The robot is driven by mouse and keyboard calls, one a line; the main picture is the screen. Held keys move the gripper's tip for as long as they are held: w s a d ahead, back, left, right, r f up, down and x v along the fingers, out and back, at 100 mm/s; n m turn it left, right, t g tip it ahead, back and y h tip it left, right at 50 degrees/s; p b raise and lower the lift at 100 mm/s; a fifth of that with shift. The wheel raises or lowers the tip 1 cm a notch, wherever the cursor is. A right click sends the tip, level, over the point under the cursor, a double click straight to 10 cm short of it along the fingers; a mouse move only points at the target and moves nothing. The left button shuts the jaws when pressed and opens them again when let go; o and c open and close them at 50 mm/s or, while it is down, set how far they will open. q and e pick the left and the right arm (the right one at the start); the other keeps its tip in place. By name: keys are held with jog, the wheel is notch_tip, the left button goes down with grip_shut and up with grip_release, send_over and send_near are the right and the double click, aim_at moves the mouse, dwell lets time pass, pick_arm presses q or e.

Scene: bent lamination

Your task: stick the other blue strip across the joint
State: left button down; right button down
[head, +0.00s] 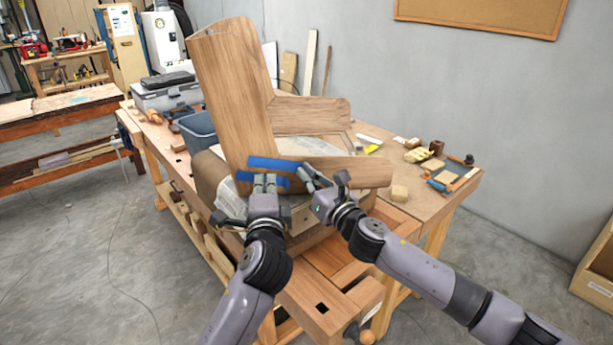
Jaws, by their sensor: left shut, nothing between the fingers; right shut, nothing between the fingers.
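A bent wooden piece stands on the workbench, with a tall wide panel (232,95) and a lower arm (362,172) reaching right. An upper blue strip (272,163) lies across the place where the panel and lower arm meet. A second blue strip (243,176) lies just below it, roughly parallel, partly hidden behind my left gripper. My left gripper (265,182) is shut at this lower strip, with nothing visibly held. My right gripper (312,174) is shut and empty by the lower arm, near the right end of the upper strip. Whether the fingertips touch the wood is unclear.
The workbench (425,212) carries a blue-grey bin (198,130) and a grey toolbox (166,94) at left. Another wooden panel (310,115) extends behind the joint.

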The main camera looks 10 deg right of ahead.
pick_arm(q)
jog(key=shift+s, duration=0.75)
pick_arm(e)
jog(key=c, duration=2.4)
grip_release()
jog(key=c, duration=1.7)
grip_release()
pick_arm(q)
jog(key=shift+r, duration=0.1)
pick_arm(e)
jog(key=shift+s, duration=0.1)
